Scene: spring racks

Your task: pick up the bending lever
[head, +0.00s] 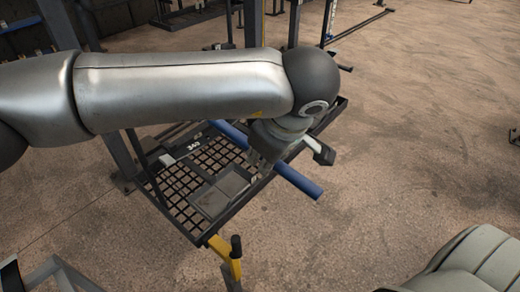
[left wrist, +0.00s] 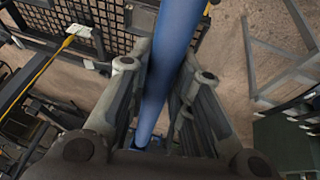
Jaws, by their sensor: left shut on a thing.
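The bending lever appears to be the long blue bar (head: 298,181). It runs diagonally across the mesh rack in the head view, with its near right end sticking out past the rack. My left gripper (head: 260,172) comes down over the middle of the bar, and the gripper and wrist hide part of it. In the left wrist view, the blue bar (left wrist: 168,62) passes lengthwise between the two fingers of the left gripper (left wrist: 160,85), which are shut on it. My right gripper is in neither view.
The black mesh rack (head: 180,187) holds a dark flat plate (head: 221,192) and a "340" label (head: 194,146). A yellow-and-black handled part (head: 228,258) stands at its front corner. Dark posts (head: 254,22) rise behind. The brown floor (head: 410,120) to the right is largely open.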

